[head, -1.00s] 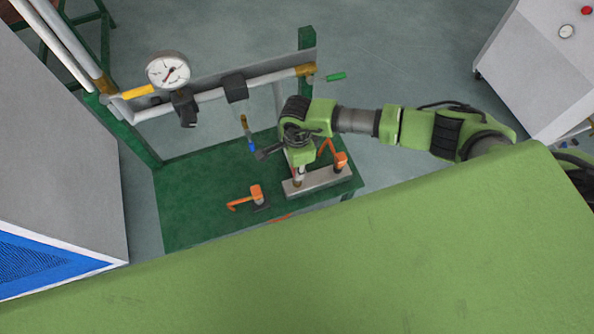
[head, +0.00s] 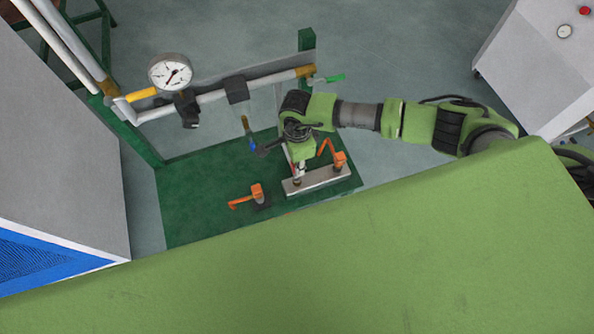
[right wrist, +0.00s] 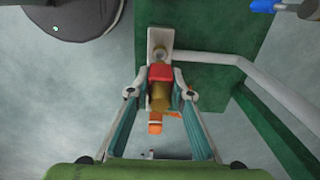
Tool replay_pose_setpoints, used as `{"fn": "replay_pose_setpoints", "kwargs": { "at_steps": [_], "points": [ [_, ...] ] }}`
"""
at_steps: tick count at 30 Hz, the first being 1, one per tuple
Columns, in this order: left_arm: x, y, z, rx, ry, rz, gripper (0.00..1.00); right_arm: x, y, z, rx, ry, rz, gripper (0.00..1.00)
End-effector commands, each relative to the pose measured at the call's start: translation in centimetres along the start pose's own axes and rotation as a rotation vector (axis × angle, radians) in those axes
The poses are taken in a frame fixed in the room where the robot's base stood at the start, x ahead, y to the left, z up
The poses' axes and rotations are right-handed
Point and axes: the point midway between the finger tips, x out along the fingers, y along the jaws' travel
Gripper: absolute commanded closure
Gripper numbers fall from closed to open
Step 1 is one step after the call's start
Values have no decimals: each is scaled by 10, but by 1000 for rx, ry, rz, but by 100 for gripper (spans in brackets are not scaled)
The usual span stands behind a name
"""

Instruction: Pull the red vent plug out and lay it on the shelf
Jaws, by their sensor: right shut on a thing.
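The red vent plug (right wrist: 160,72) shows between the fingers of my right gripper (right wrist: 163,84) in the right wrist view. The fingers are shut on it, with a brass-coloured part (right wrist: 159,95) beside the red part. In the head view my right gripper (head: 299,168) points down over the left part of a pale metal block (head: 322,179) on the green shelf (head: 200,190). The plug is mostly hidden there, and I cannot tell whether it is clear of its seat. My left gripper is not in view.
An orange-handled valve (head: 256,194) stands on the shelf, and another (head: 339,159) is on the block. The shelf's left part is clear.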

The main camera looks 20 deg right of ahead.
Motion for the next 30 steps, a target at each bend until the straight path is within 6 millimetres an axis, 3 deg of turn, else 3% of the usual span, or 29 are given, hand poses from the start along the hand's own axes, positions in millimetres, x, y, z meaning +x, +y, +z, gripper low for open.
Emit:
{"fn": "replay_pose_setpoints", "kwargs": {
  "at_steps": [8, 22, 30],
  "points": [
    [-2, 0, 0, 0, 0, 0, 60, -3, 0, 0, 0, 0, -1, 100],
    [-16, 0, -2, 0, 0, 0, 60, -29, 0, 0, 1, 0, -1, 100],
    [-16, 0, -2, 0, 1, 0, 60, -30, 0, 0, 1, 0, 0, 100]
  ]
}}
